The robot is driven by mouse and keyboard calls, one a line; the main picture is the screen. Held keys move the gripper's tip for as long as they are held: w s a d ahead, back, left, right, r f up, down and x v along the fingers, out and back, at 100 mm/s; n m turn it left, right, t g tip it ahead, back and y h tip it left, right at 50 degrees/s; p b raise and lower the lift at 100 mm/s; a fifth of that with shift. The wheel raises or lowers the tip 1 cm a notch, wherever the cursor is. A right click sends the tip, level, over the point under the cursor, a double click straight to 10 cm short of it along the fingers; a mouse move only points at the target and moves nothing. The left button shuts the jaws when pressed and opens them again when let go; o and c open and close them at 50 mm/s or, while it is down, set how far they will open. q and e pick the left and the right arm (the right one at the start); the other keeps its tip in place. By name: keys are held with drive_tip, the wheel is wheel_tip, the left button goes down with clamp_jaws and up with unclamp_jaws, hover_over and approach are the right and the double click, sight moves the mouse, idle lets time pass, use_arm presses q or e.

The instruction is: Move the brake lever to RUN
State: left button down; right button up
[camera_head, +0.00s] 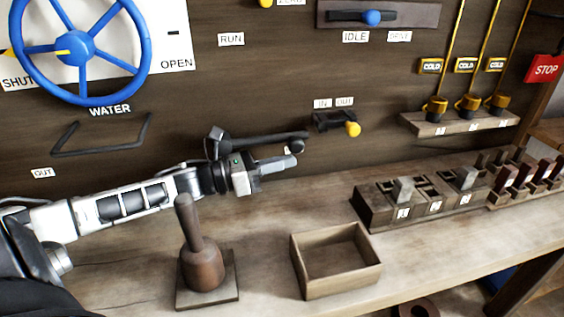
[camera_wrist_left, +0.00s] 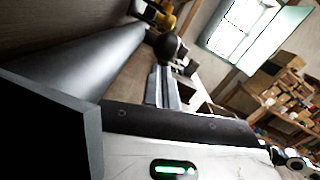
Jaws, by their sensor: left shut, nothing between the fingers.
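The brake lever (camera_head: 262,138) is a dark bar on the wall panel, lying nearly level and pointing right, with a dark ball knob (camera_head: 296,147) at its right end. The RUN label (camera_head: 231,39) is on the wall well above its left, hinged end. My left gripper (camera_head: 291,162) is shut and empty, just below and in front of the lever near its knob; I cannot tell whether they touch. In the left wrist view the lever (camera_wrist_left: 85,62) runs along the left, and its knob (camera_wrist_left: 169,45) shows just beyond my fingers (camera_wrist_left: 165,88). My right gripper is out of view.
A wooden mallet-like tool (camera_head: 203,262) stands on a square base below my left arm. An open wooden box (camera_head: 335,290) sits on the bench (camera_head: 150,270). A yellow-knobbed IN/OUT lever (camera_head: 352,129) is to the right. The blue water wheel (camera_head: 75,45) is upper left.

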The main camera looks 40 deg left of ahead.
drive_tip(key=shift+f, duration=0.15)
use_arm(q)
drive_tip(key=r+t+h+b, duration=0.1)
drive_tip(key=r, duration=0.1)
drive_tip(key=r+t+b, duration=0.1)
drive_tip(key=r+b, duration=0.1)
drive_tip(key=shift+w+d+r+h, duration=0.1)
drive_tip(key=shift+w+r+h, duration=0.1)
drive_tip(key=shift+r+h, duration=0.2)
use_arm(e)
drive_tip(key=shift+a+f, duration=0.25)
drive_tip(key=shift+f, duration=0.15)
use_arm(q)
drive_tip(key=shift+f, duration=0.1)
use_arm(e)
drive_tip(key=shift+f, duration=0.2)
use_arm(q)
drive_tip(key=b+v, duration=0.1)
drive_tip(key=v, duration=1.1)
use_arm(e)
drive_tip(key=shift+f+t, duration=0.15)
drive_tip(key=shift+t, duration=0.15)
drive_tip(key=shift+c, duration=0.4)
